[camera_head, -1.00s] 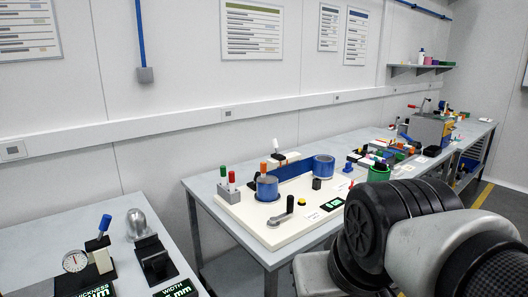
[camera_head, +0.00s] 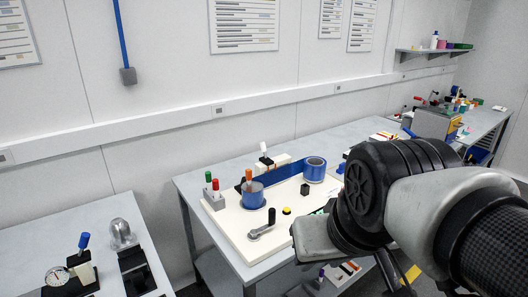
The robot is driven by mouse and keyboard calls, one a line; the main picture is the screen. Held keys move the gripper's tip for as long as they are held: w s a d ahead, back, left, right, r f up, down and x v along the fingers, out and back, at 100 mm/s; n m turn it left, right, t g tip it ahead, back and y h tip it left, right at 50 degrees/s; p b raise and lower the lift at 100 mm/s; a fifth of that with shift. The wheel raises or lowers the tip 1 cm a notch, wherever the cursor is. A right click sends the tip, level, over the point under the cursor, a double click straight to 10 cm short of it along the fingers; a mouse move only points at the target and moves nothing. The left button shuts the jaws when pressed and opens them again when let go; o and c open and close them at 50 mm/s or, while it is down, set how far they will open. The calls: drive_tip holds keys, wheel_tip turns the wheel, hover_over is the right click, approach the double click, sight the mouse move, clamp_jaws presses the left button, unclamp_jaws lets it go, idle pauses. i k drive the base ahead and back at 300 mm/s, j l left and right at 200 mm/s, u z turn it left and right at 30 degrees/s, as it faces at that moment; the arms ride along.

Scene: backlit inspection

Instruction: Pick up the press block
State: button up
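The near bench holds a white base board (camera_head: 226,229) with a blue belt (camera_head: 287,174) running between two blue rollers, the left roller (camera_head: 253,200) and the right roller (camera_head: 315,170). A small black block (camera_head: 305,189) stands on the board by the belt. A grey block (camera_head: 214,202) with a green and a red peg sits at the board's left edge. I cannot tell which of these, if any, is the press block. My arm covers the board's right part. My gripper's fingers do not show.
A crank handle (camera_head: 262,226) and a yellow button (camera_head: 287,211) are on the board. The left bench (camera_head: 85,215) holds a dial gauge (camera_head: 58,275) and a metal dome (camera_head: 122,233). A cluttered bench lies at the far right. The wall (camera_head: 160,60) closes off the back.

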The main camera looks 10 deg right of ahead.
sight(341, 170)
drive_tip(key=i+l, duration=0.2)
drive_tip(key=l, duration=0.3)
drive_tip(key=i+l+u, duration=0.15)
drive_tip(key=l, duration=0.3)
drive_tip(key=i+l, duration=0.25)
drive_tip(key=l, duration=0.25)
drive_tip(key=i+l+u, duration=0.1)
drive_tip(key=l, duration=0.4)
drive_tip(key=i+l+u, duration=0.1)
drive_tip(key=i+l, duration=0.15)
drive_tip(key=l, duration=0.3)
drive_tip(key=i+l, duration=0.15)
drive_tip(key=l, duration=0.35)
drive_tip(key=i+l+u, duration=0.1)
drive_tip(key=l, duration=0.45)
drive_tip(key=i+l+u, duration=0.1)
drive_tip(key=l, duration=0.4)
drive_tip(key=i, duration=0.05)
